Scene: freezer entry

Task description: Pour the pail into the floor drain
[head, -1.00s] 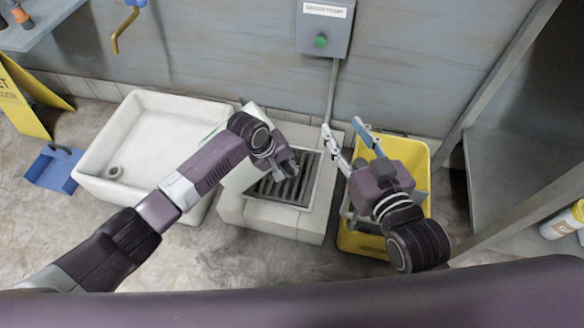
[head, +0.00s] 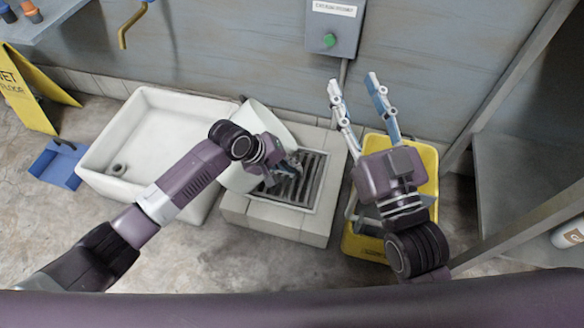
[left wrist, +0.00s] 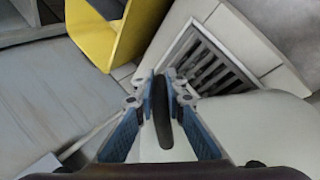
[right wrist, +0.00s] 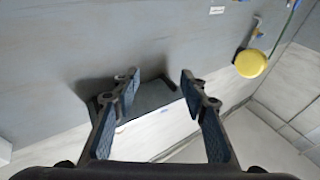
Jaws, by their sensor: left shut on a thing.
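The white pail (head: 264,119) is tilted beside and partly over the floor drain grate (head: 312,186), in a raised tiled block; my left arm hides part of it. My left gripper (head: 292,166) is shut on the pail's dark handle. In the left wrist view the fingers (left wrist: 162,88) close around the dark handle (left wrist: 165,125), with the pale pail body (left wrist: 250,125) beside it and the drain grate (left wrist: 210,62) beyond. The pail's contents are hidden. My right gripper (head: 354,84) is open and empty in front of the wall, also in the right wrist view (right wrist: 160,78).
A white basin (head: 145,112) stands left of the drain. A yellow bucket (head: 428,165) stands right of it under my right arm. A wall box with a green button (head: 330,40) hangs above. A yellow floor sign (head: 28,95) and blue dustpan (head: 58,165) are far left.

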